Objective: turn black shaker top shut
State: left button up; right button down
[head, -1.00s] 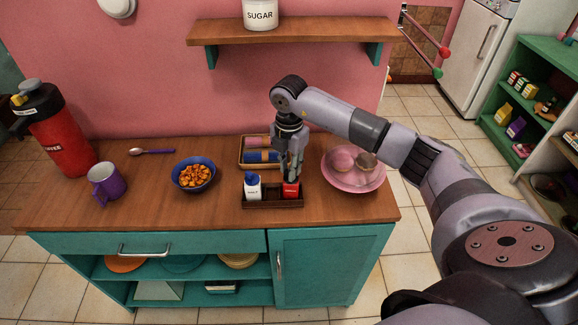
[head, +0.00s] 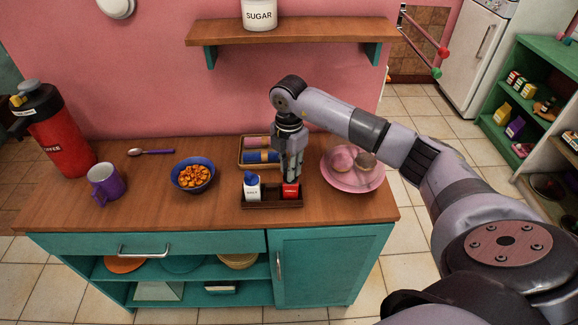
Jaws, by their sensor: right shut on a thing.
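A red shaker (head: 291,191) stands upright at the right end of a small dark wooden caddy (head: 272,204) near the counter's front. My right gripper (head: 291,180) points down over this shaker, shut on its top. The fingers cover the top, so its colour and how far it is turned cannot be seen. A white shaker (head: 252,191) with a blue top stands at the left end of the caddy, apart from the gripper. My left gripper is not in view.
A tray (head: 244,163) with rolled cloths lies behind the caddy. A pink bowl (head: 347,182) is close on the right. A blue bowl of food (head: 194,174), a purple mug (head: 104,184) and a red flask (head: 62,135) stand to the left. A shelf (head: 300,32) hangs above.

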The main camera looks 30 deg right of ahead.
jog(key=c, duration=1.4)
grip_release()
jog(key=shift+c, duration=0.2)
notch_tip(320, 180, up, 12)
